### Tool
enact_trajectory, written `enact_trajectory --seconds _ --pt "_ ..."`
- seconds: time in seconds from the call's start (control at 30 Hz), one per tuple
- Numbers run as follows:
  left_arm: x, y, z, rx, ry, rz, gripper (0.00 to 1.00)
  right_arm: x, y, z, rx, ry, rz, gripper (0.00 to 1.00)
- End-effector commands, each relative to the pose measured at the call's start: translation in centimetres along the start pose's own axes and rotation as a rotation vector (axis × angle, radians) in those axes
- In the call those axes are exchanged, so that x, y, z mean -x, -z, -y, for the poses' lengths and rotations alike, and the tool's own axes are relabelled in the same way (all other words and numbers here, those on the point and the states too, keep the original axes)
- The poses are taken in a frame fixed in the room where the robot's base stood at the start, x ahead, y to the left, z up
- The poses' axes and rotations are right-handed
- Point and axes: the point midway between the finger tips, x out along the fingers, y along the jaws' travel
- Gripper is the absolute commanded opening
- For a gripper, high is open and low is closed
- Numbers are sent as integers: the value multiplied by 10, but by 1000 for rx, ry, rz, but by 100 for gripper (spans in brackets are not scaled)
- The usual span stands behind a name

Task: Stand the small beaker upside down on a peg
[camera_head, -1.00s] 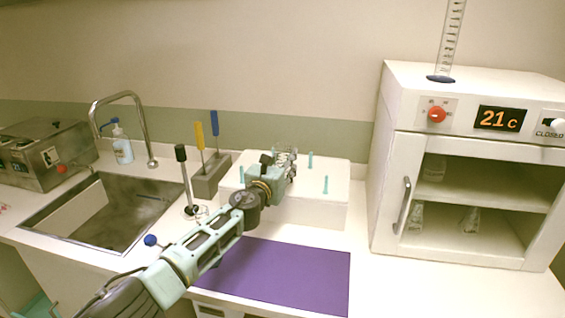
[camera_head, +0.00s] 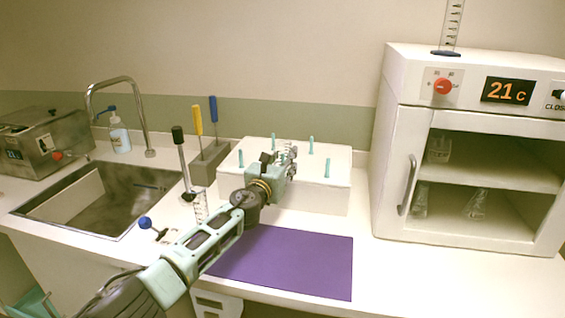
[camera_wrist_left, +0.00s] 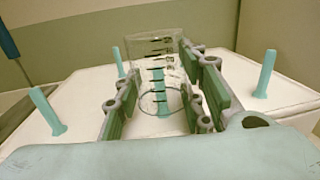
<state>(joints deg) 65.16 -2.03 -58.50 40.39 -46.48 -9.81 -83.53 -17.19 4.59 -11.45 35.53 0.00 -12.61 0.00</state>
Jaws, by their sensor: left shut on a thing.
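The small clear beaker (camera_wrist_left: 152,52) with dark graduation marks is between the fingers of my left gripper (camera_wrist_left: 160,105), which is shut on it. In the head view my left gripper (camera_head: 290,160) is over the white peg block (camera_head: 315,203), and the beaker is hard to make out there. A teal peg (camera_wrist_left: 160,88) shows through the beaker's glass; I cannot tell whether it is inside the beaker or behind it. Other pegs stand clear at the left (camera_wrist_left: 45,110), the back left (camera_wrist_left: 118,62) and the right (camera_wrist_left: 265,73). My right gripper is not in view.
A purple mat (camera_head: 285,265) lies in front of the block. A grey holder (camera_head: 208,163) with upright tools and a sink (camera_head: 105,205) are to the left. A white oven (camera_head: 400,130) with glassware inside stands to the right, with a graduated cylinder (camera_head: 452,25) on top.

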Motion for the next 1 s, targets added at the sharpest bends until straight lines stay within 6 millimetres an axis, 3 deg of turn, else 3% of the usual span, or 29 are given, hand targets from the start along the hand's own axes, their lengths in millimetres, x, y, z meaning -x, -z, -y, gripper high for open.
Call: enact_trajectory --seconds 0.03,0.27,0.3,0.5,1.0 --pt "2 19 1 -3 2 -24 7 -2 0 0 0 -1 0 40" --pt "3 21 0 -6 3 -26 7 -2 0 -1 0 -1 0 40" --pt "3 21 0 -6 3 -26 40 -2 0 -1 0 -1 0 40" --pt "3 21 0 -6 4 -26 58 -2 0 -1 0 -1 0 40" --pt "7 17 1 -7 6 -17 59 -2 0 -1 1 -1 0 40"
